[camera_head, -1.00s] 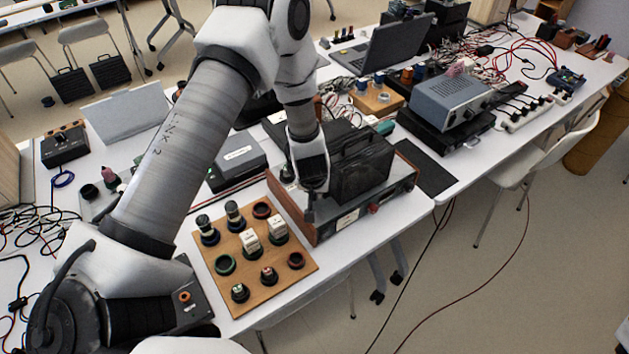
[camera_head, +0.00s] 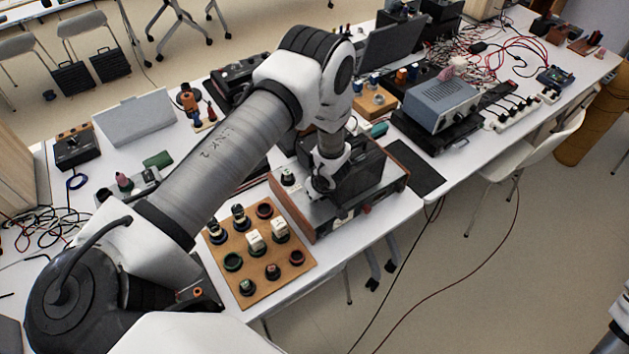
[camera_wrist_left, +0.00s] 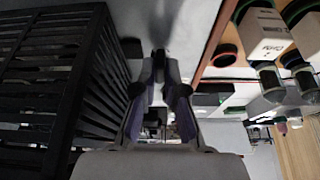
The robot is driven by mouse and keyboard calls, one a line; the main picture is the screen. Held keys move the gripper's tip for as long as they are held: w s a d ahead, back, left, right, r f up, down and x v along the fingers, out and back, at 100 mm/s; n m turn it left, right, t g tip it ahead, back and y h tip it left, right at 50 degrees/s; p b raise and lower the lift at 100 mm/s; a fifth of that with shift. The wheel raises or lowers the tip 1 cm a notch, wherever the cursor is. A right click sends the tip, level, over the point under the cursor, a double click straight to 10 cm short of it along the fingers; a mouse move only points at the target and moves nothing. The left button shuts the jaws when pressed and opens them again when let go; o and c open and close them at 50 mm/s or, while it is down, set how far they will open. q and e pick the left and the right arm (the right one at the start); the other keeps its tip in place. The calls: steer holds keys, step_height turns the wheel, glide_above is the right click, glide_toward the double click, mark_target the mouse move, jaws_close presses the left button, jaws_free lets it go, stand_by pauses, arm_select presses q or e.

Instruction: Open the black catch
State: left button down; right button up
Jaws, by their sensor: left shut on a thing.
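The grey unit with wooden side panels (camera_head: 292,210) stands on the white table in the head view. A black slatted cover (camera_head: 365,170) rises from its top, and its bars fill the left of the wrist view (camera_wrist_left: 50,90). My left gripper (camera_head: 322,190) reaches down to the unit's top, between the cover and the near-left wooden panel. In the wrist view its fingers (camera_wrist_left: 161,72) are closed together on something small and dark at the tips. The black catch is not clearly visible; the fingers hide what they hold.
A wooden board (camera_head: 258,285) with several sockets and plugs lies beside the unit, in front of the arm. A black mat (camera_head: 415,172) and a blue-grey instrument (camera_head: 438,103) are to the right. Cables clutter the table's far right.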

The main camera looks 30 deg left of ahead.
stand_by(0.4)
arm_select(q)
steer(key=c, duration=1.2)
jaws_free()
steer(key=shift+c, duration=0.2)
steer(key=v, duration=1.2)
steer(key=shift+w+a, duration=0.1)
